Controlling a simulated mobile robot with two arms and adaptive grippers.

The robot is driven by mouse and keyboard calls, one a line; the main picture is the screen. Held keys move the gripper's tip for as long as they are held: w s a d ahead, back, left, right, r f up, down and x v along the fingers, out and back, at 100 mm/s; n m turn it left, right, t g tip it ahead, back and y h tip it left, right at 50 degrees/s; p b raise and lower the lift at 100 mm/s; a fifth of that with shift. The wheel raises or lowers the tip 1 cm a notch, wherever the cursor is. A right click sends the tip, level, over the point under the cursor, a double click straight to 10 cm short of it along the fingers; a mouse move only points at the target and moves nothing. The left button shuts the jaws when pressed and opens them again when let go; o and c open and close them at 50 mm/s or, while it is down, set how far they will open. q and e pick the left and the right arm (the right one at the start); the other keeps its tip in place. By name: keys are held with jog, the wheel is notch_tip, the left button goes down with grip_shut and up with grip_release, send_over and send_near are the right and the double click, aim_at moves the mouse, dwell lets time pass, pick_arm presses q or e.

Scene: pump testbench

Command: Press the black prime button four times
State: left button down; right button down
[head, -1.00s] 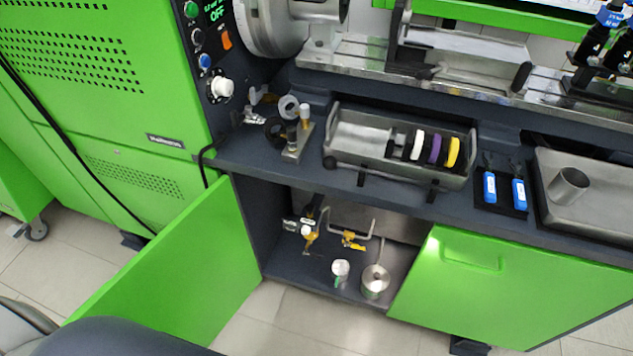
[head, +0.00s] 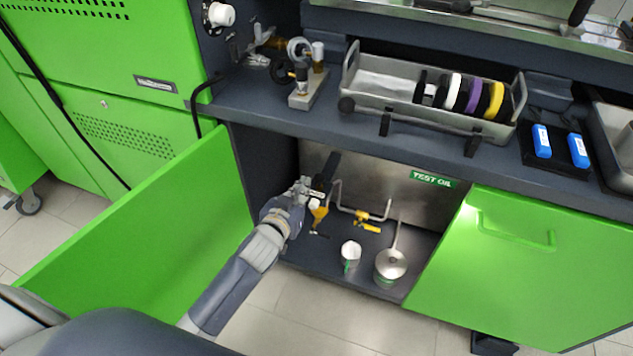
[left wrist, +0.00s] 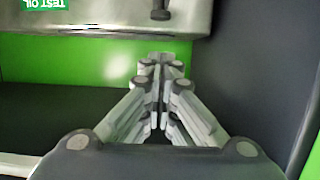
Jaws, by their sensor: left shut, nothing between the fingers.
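My left gripper (head: 302,188) reaches into the open cabinet, beside a dark fitting (head: 324,174) with a yellow part (head: 318,213) below it. In the left wrist view the gripper (left wrist: 161,66) has its fingers together and empty. A small dark round knob (left wrist: 160,14) shows just beyond the fingertips, against the steel panel (left wrist: 110,15). I cannot tell whether this knob is the black prime button. In the head view my gripper and the fitting partly cover this spot, and no button can be made out. My right gripper is not in view.
The open green door (head: 150,245) stands left of my arm. Inside the cabinet are a yellow-handled valve (head: 367,227) on a pipe, a white cup (head: 350,252) and a metal pot (head: 390,264). The dark bench (head: 260,105) overhangs the cabinet.

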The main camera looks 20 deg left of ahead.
aim_at(320, 179)
pick_arm(q)
jog(key=shift+w+r, duration=0.25)
jog(key=shift+r, duration=0.7)
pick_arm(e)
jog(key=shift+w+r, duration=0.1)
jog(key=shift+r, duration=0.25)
